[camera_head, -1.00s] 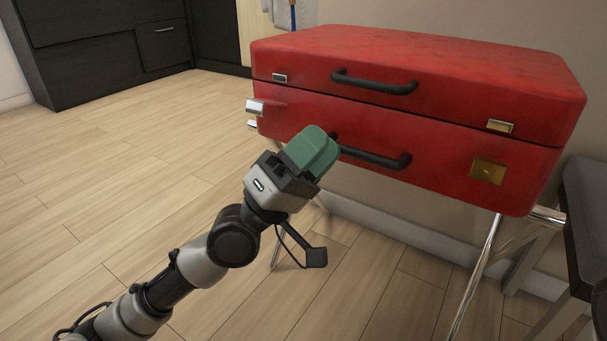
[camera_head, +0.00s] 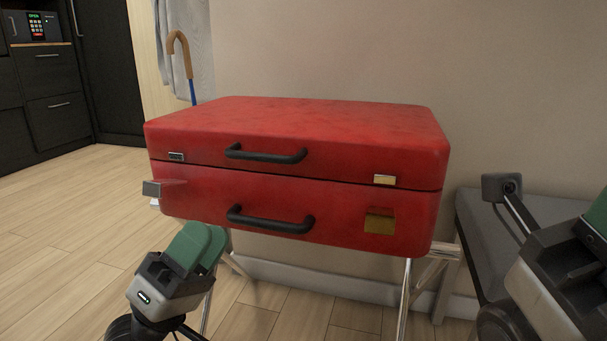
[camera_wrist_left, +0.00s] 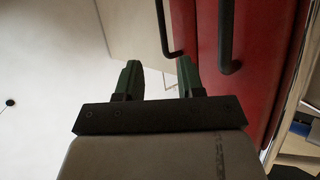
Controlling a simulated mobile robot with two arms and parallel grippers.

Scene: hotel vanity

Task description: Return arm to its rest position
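My left gripper (camera_head: 207,238) is low in the head view, in front of the lower left part of a red suitcase (camera_head: 300,125). Its green fingers stand apart with nothing between them in the left wrist view (camera_wrist_left: 158,76). In that view the suitcase (camera_wrist_left: 270,50) fills the right side, its dark handles close to the right finger. Whether the finger touches the suitcase, I cannot tell.
A grey bench (camera_head: 475,225) is at right. Open wooden floor (camera_head: 60,230) lies at left.

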